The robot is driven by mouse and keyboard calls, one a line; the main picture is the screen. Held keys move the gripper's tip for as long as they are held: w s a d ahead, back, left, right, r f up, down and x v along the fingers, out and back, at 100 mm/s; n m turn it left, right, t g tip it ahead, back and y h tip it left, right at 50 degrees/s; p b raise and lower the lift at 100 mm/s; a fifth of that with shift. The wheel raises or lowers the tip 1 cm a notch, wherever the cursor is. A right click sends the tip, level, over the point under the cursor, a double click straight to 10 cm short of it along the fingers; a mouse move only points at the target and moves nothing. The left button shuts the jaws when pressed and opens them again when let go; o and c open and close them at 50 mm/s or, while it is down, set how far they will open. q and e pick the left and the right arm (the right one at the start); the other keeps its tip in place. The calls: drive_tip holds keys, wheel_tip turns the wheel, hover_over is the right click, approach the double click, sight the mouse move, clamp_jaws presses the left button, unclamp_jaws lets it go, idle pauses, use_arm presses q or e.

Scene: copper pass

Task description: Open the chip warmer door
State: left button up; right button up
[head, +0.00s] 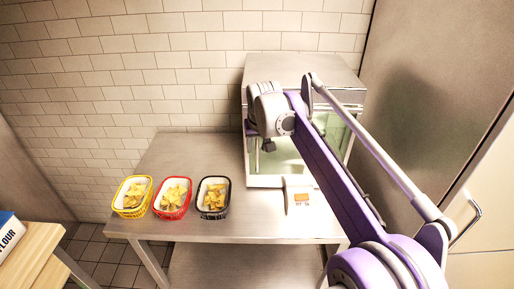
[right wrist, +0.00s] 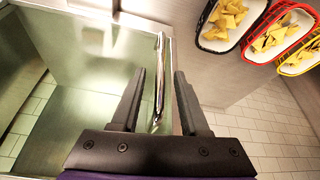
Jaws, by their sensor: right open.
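The chip warmer (head: 305,68) is a steel box with a glass front, standing at the back right of the steel table. Its glass door (right wrist: 80,95) looks shut, though my right arm covers part of it in the head view. The upright metal door handle (right wrist: 160,85) is near the door's left edge in the head view. My right gripper (head: 268,146) is at the handle. In the right wrist view its fingers (right wrist: 159,72) are open, one on each side of the handle, with gaps; contact is not visible. My left gripper is not in view.
Yellow (head: 132,197), red (head: 172,199) and black (head: 213,198) baskets of chips stand on the steel table (head: 255,224) left of the warmer. A steel cabinet (head: 425,90) stands at right.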

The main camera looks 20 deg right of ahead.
drive_tip(key=shift+w+f, duration=0.15)
drive_tip(key=shift+f, duration=0.15)
clamp_jaws()
idle(1.3)
